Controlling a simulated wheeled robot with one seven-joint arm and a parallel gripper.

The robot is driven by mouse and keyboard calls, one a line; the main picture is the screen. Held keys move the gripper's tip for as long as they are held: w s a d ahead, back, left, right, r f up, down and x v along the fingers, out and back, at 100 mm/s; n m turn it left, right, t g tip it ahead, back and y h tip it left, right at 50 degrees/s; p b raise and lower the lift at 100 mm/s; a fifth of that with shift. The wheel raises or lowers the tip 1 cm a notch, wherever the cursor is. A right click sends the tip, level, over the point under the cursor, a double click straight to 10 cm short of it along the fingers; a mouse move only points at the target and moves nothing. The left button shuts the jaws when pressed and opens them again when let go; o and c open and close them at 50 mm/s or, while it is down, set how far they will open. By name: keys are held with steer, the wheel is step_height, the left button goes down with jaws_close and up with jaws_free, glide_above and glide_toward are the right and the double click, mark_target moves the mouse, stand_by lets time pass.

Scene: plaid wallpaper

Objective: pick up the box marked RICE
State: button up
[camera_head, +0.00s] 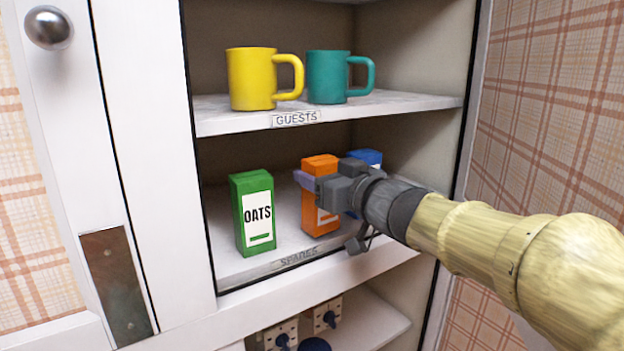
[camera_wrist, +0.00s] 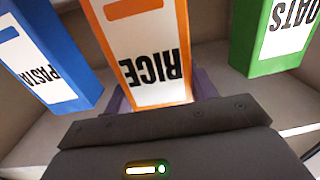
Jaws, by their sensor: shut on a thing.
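The orange RICE box (camera_head: 318,220) stands on the middle shelf between the green and blue boxes, partly hidden by my gripper in the head view. In the wrist view the RICE box (camera_wrist: 143,50) shows upside down, its white label facing the camera. My gripper (camera_head: 312,184) reaches in from the right and is shut on the RICE box. In the wrist view purple fingers show on both sides of the box, close to the dark gripper body (camera_wrist: 165,130). Whether the box's base touches the shelf is hard to tell.
A green OATS box (camera_head: 253,213) stands to the left. A blue PASTA box (camera_wrist: 45,60) is close on the other side, mostly hidden in the head view (camera_head: 366,157). Above, a shelf marked GUESTS (camera_head: 420,106) holds a yellow mug (camera_head: 252,80) and a teal mug (camera_head: 327,78).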

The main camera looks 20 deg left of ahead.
steer(key=b+v, duration=0.2)
steer(key=v, duration=0.8)
step_height(320, 180, up, 14)
steer(key=p, duration=0.4)
steer(key=shift+s+d, duration=0.15)
steer(key=shift+d, duration=0.05)
